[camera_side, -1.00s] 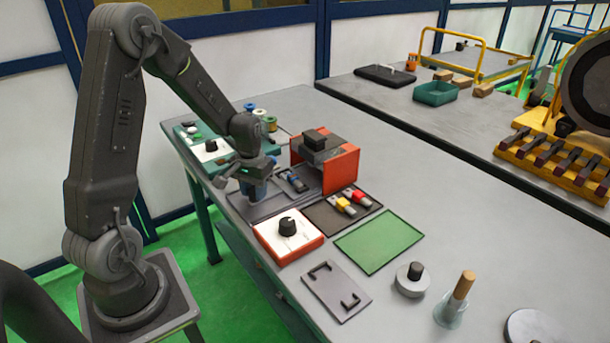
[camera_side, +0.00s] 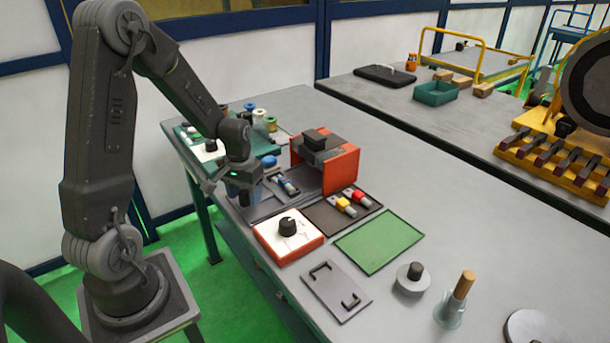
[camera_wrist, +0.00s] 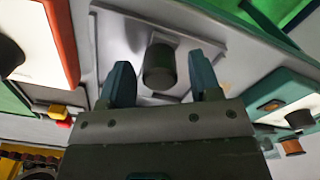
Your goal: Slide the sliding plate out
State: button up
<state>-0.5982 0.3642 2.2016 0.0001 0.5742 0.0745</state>
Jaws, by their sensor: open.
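The sliding plate, as far as I can tell, is the flat grey plate (camera_side: 257,212) on the bench, left of the orange-red fixture (camera_side: 341,171). In the wrist view a grey plate (camera_wrist: 110,35) carries a dark round knob (camera_wrist: 160,66) on a pale base. My gripper (camera_side: 243,197) points down over the plate's left part. In the wrist view my gripper (camera_wrist: 162,80) is open, its two blue-grey fingers on either side of the knob, with gaps visible. Whether the fingertips reach down around the knob is unclear. My gripper hides part of the plate in the side view.
A white-topped red box with a black knob (camera_side: 288,239) stands in front. Beside it are a dark tray with yellow and red connectors (camera_side: 344,205), a green mat (camera_side: 379,243) and a plate with handles (camera_side: 336,291). A teal station (camera_side: 203,144) stands behind.

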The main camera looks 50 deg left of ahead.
jog(key=shift+r, duration=3)
jog(key=shift+d+r, duration=0.2)
jog(key=shift+r, duration=0.05)
jog(key=s+d+r+m+t, duration=0.2)
jog(key=s+d+r+m, duration=0.1)
jog(key=s+d+r, duration=0.2)
jog(key=s+d+r+m+t, duration=0.3)
jog(key=s+d+r, duration=0.2)
jog(key=d+r, duration=0.4)
jog(key=d, duration=0.5)
jog(key=shift+s+d+r+t, duration=0.15)
jog(key=shift+s+d+t, duration=0.05)
jog(key=shift+d+t, duration=0.1)
